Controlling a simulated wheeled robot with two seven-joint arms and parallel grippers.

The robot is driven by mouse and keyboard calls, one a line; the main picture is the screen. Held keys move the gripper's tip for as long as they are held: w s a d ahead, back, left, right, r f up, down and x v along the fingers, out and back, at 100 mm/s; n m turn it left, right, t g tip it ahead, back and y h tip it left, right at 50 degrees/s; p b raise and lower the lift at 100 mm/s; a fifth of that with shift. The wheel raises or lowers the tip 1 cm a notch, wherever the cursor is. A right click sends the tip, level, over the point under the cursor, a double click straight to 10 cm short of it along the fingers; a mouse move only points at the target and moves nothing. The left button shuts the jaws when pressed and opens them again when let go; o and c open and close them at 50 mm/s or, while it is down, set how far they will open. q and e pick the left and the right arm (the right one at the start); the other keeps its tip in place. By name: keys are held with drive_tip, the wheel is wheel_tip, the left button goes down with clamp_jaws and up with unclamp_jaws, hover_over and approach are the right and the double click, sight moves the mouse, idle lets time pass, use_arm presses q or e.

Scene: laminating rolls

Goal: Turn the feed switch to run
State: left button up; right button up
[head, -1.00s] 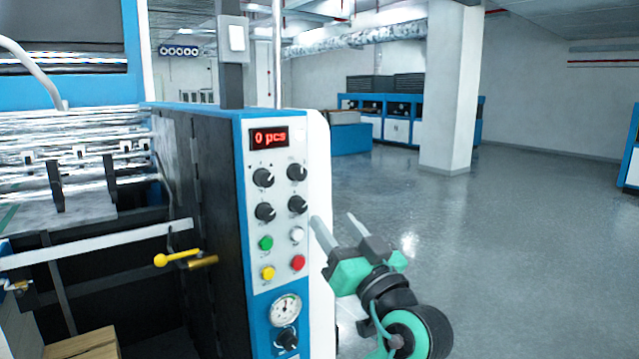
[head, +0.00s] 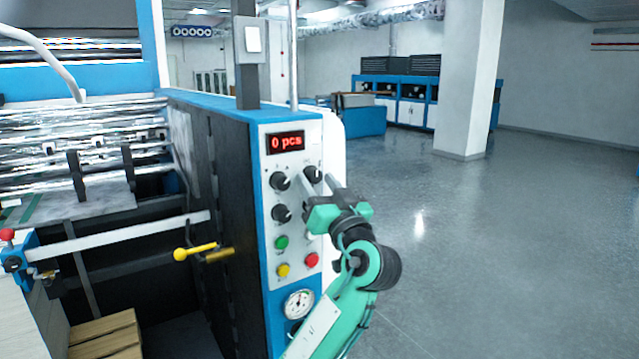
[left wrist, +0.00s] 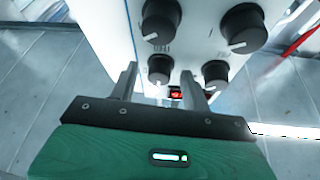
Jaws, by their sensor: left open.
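A control panel (head: 296,236) on the machine's end carries black knobs with unreadable labels, so I cannot tell which is the feed switch. In the head view, the upper right knob (head: 312,173) shows by the fingertips of my left gripper (head: 319,179), which is green, open and empty. The upper left knob (head: 279,181) and lower left knob (head: 281,213) are clear of it; the lower right one is hidden. In the left wrist view, one knob (left wrist: 160,68) appears between the open fingers (left wrist: 160,78); I cannot tell whether they touch it. My right gripper is out of view.
Below the knobs are a green button (head: 281,242), a yellow button (head: 283,270), a red button (head: 312,260) and a gauge (head: 298,303). A red display (head: 286,142) reads "0 pcs". A yellow lever (head: 195,251) sticks out left. Open floor (head: 450,250) lies to the right.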

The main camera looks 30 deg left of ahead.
use_arm(q)
drive_tip(key=shift+c, duration=0.5)
drive_tip(key=c, duration=0.9)
drive_tip(key=shift+m+t, duration=0.4)
drive_tip(key=shift+m, duration=0.1)
drive_tip(key=m+p, duration=0.1)
drive_tip(key=m+h, duration=0.1)
drive_tip(key=shift+s+r+m+t+p, duration=0.1)
drive_tip(key=shift+r+m+t+p, duration=0.1)
drive_tip(key=shift+m+t+p, duration=0.15)
drive_tip(key=m+h+p, duration=0.1)
drive_tip(key=m+p, duration=0.2)
drive_tip(key=m+t+h+p, duration=0.1)
drive_tip(key=m+h+p, duration=0.1)
drive_tip(key=m+p, duration=0.1)
drive_tip(key=r+m+h+p, duration=0.1)
drive_tip(key=m+p, duration=0.3)
drive_tip(key=p, duration=0.1)
drive_tip(key=shift+s+a+t+h, duration=0.1)
drive_tip(key=shift+s+t+h, duration=0.15)
drive_tip(key=shift+h, duration=0.15)
drive_tip(key=shift+f+m+p, duration=0.2)
drive_tip(key=shift+m+p, duration=0.55)
drive_tip(key=shift+p, duration=0.5)
